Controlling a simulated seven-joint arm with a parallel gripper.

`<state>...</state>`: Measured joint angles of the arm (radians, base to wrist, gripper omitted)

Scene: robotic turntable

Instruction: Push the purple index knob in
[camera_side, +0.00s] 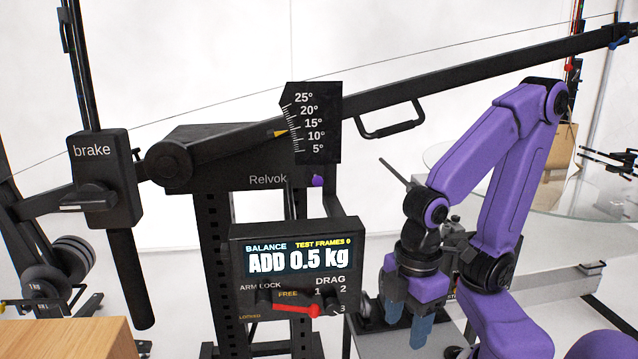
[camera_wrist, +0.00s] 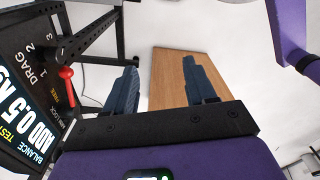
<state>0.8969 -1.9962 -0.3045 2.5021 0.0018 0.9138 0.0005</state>
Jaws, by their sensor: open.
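The small purple index knob (camera_side: 318,181) sits at the right end of the black Relvok head, just below the angle scale (camera_side: 316,123). I cannot tell how far it sticks out. My gripper (camera_side: 405,328) points down with its blue fingers apart, below and to the right of the knob and right of the balance panel. In the wrist view my gripper (camera_wrist: 163,78) is open, with nothing between the fingers. The knob is not seen in the wrist view.
The balance panel (camera_side: 296,264) reads "ADD 0.5 kg" and has a red arm lock lever (camera_side: 297,308). A long black boom (camera_side: 450,82) with a handle (camera_side: 392,122) slopes up to the right. A wooden tabletop (camera_side: 65,339) is at lower left.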

